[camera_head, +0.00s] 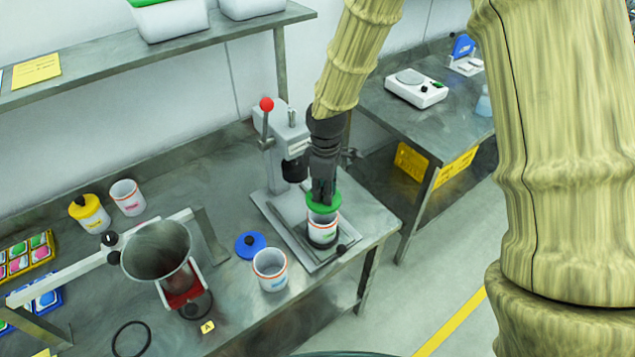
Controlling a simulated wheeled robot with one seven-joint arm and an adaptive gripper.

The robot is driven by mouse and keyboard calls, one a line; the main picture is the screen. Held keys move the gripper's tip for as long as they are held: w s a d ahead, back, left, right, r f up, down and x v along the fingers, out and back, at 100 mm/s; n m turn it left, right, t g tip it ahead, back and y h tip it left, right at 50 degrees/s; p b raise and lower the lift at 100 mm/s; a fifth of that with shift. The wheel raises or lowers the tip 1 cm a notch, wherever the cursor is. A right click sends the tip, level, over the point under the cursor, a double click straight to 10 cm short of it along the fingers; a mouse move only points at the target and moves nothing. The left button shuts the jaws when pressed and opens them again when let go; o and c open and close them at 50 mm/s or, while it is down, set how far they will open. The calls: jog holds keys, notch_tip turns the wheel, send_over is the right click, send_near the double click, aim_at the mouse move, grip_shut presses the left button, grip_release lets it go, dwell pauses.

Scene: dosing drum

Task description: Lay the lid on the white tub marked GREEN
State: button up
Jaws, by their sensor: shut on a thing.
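My gripper (323,190) points down at the press and is shut on a green lid (322,206). The lid is right over the mouth of a white tub (322,230), which stands upright in a dark round holder on the press base. The lid hides most of the tub's rim, and I cannot tell whether it touches the rim. The tub's label is too small to read. Two other white tubs stand open on the bench, one at front centre (270,271) and one at the back left (128,198).
A press (286,135) with a red-knobbed lever stands just behind my gripper. A blue lid (250,245), a yellow-lidded tub (90,214) and a metal hopper (157,252) are on the bench to the left. A shelf (150,55) overhangs the back left.

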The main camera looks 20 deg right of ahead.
aim_at(322, 199)
jog(key=shift+s+d+f+b, duration=0.1)
jog(key=shift+s+f+b, duration=0.15)
jog(key=shift+s, duration=0.2)
jog(key=shift+s+f+b, duration=0.1)
jog(key=shift+s+b, duration=0.15)
jog(key=shift+s, duration=0.15)
jog(key=shift+f, duration=0.3)
jog(key=w+f+b, duration=0.1)
jog(key=w+f, duration=0.2)
jog(key=shift+f, duration=0.25)
jog(key=shift+f+b, duration=0.15)
jog(key=shift+b, duration=0.15)
jog(key=shift+s, duration=0.55)
jog(key=shift+s, duration=0.15)
jog(key=shift+p, duration=0.35)
